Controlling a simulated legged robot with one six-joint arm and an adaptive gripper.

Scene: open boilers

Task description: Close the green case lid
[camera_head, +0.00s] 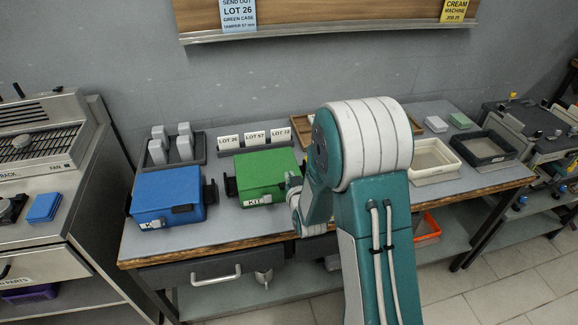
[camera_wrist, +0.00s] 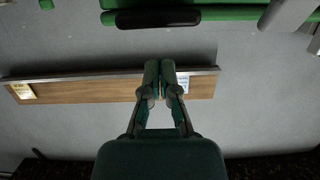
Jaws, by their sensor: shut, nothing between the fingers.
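The green case (camera_head: 267,177) stands on the workbench with its KIT label facing front. Its green lid (camera_head: 265,166) looks down flat over the box, though I cannot tell whether it is fully seated. My gripper (camera_head: 292,180) is at the case's right side, partly hidden by my arm. In the wrist view, my gripper (camera_wrist: 160,66) has its fingers together with nothing between them. A green edge of the case (camera_wrist: 230,14) and a black handle (camera_wrist: 158,18) show at the top of that view, apart from the fingertips.
A blue case (camera_head: 168,197) stands left of the green one. Label blocks (camera_head: 255,138) and a dark rack with grey pieces (camera_head: 172,148) are behind. Trays (camera_head: 483,148) sit at the right. A wall board (camera_head: 330,18) hangs above; it also shows in the wrist view (camera_wrist: 90,90).

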